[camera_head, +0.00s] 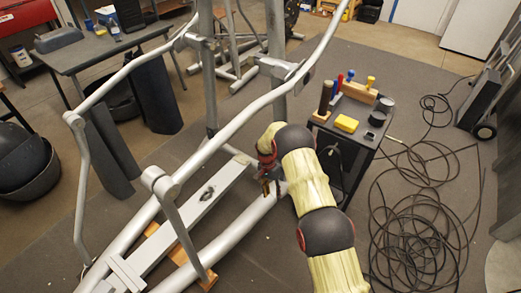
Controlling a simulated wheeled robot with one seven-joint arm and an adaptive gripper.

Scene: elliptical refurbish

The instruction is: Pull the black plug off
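A silver-grey elliptical frame (228,120) stands on the grey mat, with bare metal tubes. A small dark piece (208,193) lies on its pale flat centre beam; it is too small to tell whether it is the black plug. My arm reaches in from the lower right. My gripper (270,188) is at the frame's right lower tube, to the right of the dark piece and apart from it in the picture. Its fingers are small and partly hidden by the wrist, so I cannot tell whether they are open or hold anything.
A black cart (345,142) with bottles, a yellow block (347,124) and tape rolls stands just right of my arm. Black cable (415,225) lies coiled on the floor at right. A grey table (100,50) stands at back left. Wooden blocks (190,272) sit under the frame.

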